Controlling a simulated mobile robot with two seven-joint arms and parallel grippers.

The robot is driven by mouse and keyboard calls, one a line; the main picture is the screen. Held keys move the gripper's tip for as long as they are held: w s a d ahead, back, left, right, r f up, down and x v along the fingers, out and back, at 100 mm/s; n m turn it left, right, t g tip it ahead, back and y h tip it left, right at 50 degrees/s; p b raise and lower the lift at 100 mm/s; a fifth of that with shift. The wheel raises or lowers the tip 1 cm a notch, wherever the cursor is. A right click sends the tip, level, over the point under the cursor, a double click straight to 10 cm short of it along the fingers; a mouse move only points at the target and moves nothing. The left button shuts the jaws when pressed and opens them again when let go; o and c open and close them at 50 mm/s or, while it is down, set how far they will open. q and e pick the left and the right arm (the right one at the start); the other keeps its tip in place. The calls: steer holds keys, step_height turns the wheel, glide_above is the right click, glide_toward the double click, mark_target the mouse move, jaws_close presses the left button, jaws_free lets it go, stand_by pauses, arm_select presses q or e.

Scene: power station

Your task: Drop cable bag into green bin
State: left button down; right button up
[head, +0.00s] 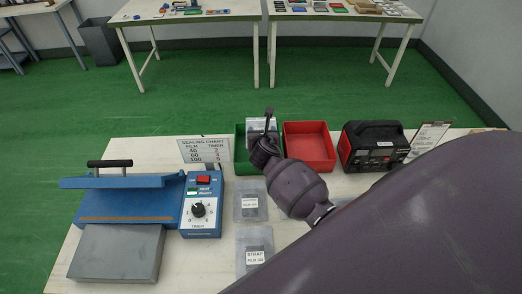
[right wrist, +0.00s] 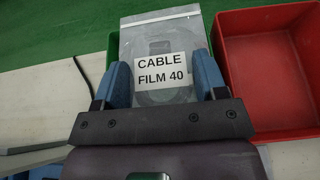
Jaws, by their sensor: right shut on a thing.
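The cable bag (right wrist: 160,40) is a clear bag with a white label reading "CABLE FILM 40". My right gripper (right wrist: 161,80) is shut on it, with a blue finger at each side. In the head view the bag (head: 257,124) shows as a pale patch at the far part of the green bin (head: 242,163), and my right gripper (head: 264,142) is over that bin. My wrist hides part of the bin, and I cannot tell how high the bag is above its floor. My left gripper is not in view.
A red bin (head: 309,147) stands directly right of the green one. A black-and-red device (head: 373,146) is further right. Two bags (head: 251,208) lie in front of the green bin. A blue sealer (head: 130,196) and a sealing chart (head: 204,150) are at left.

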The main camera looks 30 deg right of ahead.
step_height(320, 180, down, 2)
steer(key=shift+f, duration=0.1)
steer(key=shift+f+b, duration=0.5)
steer(key=shift+b, duration=0.45)
steer(key=shift+f, duration=0.25)
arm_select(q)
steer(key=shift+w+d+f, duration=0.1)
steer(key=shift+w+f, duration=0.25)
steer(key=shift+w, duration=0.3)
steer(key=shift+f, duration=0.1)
arm_select(e)
steer(key=o, duration=1.1)
steer(key=shift+c, duration=0.2)
